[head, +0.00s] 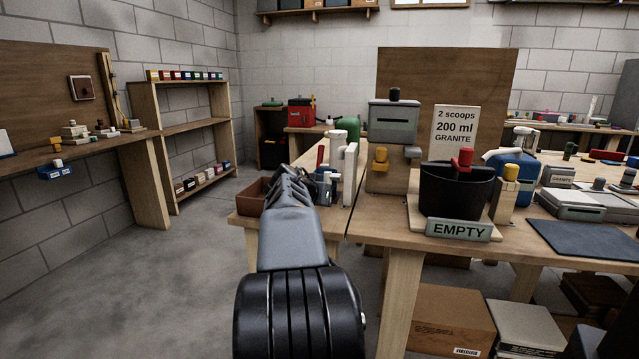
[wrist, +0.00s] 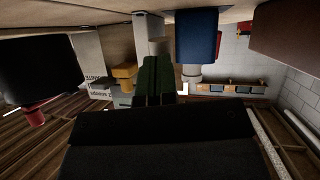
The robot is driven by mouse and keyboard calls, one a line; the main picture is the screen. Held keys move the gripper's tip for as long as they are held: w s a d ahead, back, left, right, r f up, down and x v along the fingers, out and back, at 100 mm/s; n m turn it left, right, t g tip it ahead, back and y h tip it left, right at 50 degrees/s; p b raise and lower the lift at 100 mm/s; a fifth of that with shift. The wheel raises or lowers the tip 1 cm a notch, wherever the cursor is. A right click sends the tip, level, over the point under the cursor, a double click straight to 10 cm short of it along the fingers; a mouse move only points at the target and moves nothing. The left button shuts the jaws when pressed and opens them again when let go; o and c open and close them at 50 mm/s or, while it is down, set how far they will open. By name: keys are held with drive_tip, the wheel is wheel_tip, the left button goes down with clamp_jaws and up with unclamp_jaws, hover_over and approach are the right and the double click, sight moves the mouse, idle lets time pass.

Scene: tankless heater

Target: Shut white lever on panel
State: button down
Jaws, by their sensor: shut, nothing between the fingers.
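A white lever (head: 338,139) with a rounded white top stands at a narrow upright white panel (head: 350,174) near the left edge of the workbench, in the head view. A red handle (head: 320,157) and a green rounded part (head: 351,127) are close by it. My gripper (head: 283,175) is left of the panel and, in the picture, lower than the lever top. It is shut and empty, apart from the lever as far as I can tell. The wrist view is upside down and dark; the shut fingers (wrist: 154,78) show in its middle. I cannot surely make out the lever there.
A brown bin (head: 252,196) and a blue cylinder (wrist: 196,35) are near my gripper. To the right stand a grey dispenser (head: 392,122), a black tub (head: 455,190) and an EMPTY sign (head: 458,230). Open floor (head: 200,260) lies to the left.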

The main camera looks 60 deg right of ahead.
drive_tip(key=shift+f, duration=0.35)
drive_tip(key=shift+a+f+b, duration=0.15)
drive_tip(key=shift+a+b, duration=0.2)
drive_tip(key=shift+b, duration=0.2)
drive_tip(key=s+a+r, duration=0.1)
drive_tip(key=a+r, duration=0.2)
drive_tip(key=a, duration=1)
drive_tip(key=shift+s, duration=0.3)
